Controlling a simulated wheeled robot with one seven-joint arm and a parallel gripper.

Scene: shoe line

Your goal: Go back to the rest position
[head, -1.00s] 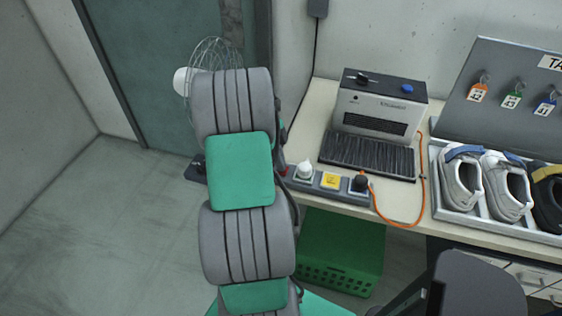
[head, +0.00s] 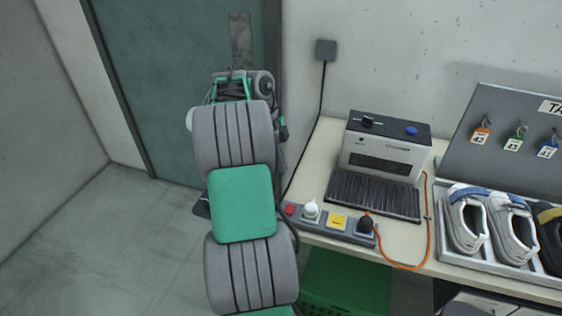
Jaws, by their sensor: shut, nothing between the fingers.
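My arm rises through the left middle of the head view, with grey ribbed links and green pads. Its far end, with green and dark parts, stands in front of the door. My gripper's fingers are not to be seen; they are hidden behind the arm links or out of frame. No held object shows.
Right of the arm is a workbench (head: 318,157) with a grey machine (head: 389,147), a switch strip (head: 330,222), an orange cable (head: 427,222) and a shoe tray (head: 447,240). A green crate (head: 345,285) stands below. A door (head: 160,70) is behind; floor at left is clear.

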